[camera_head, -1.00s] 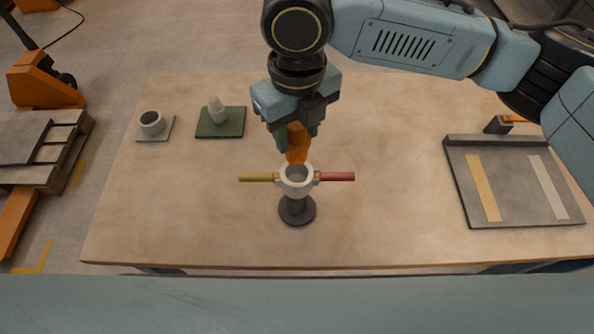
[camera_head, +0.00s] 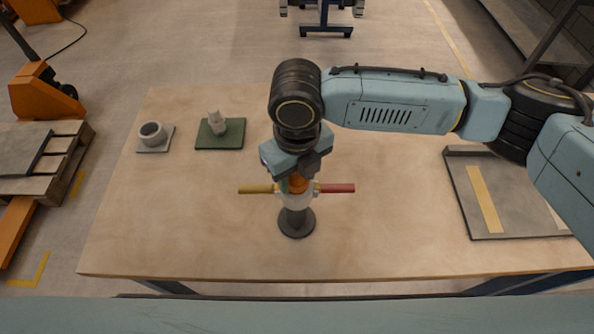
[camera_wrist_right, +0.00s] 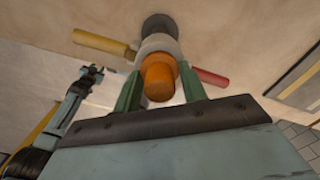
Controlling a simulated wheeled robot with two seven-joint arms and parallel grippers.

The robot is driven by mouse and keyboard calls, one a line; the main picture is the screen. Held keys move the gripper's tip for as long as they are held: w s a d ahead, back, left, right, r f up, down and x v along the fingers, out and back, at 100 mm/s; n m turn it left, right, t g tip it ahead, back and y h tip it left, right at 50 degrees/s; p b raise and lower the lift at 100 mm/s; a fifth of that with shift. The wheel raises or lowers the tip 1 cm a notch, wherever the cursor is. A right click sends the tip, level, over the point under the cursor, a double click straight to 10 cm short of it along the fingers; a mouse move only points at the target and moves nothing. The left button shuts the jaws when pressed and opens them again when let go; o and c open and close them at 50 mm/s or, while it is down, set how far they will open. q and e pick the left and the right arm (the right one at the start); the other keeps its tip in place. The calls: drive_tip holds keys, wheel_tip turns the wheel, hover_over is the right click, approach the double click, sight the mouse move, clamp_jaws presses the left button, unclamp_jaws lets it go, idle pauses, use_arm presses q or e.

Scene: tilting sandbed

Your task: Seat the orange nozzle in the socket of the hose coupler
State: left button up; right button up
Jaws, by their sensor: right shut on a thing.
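The hose coupler (camera_head: 295,201) is a pale upright cup on a dark round stand (camera_head: 296,223), with a yellow bar (camera_head: 256,188) on its left and a red bar (camera_head: 337,188) on its right. My right gripper (camera_head: 297,181) is directly above it, shut on the orange nozzle (camera_head: 298,184). In the right wrist view the nozzle (camera_wrist_right: 158,77) lies between the green fingers, in line with the coupler's pale ring (camera_wrist_right: 158,44). The nozzle's lower end is at the socket mouth; how deep it sits is hidden.
A grey cup on a plate (camera_head: 153,133) and a pale piece on a green pad (camera_head: 220,132) stand at the back left. A grey tray (camera_head: 512,228) with a yellow strip lies at the right. The table (camera_head: 190,225) is clear around the stand.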

drive_tip(key=o, duration=1)
wheel_tip(320, 180, up, 12)
drive_tip(key=shift+r, duration=0.2)
drive_tip(key=shift+s+f, duration=0.1)
drive_tip(key=shift+s, duration=0.05)
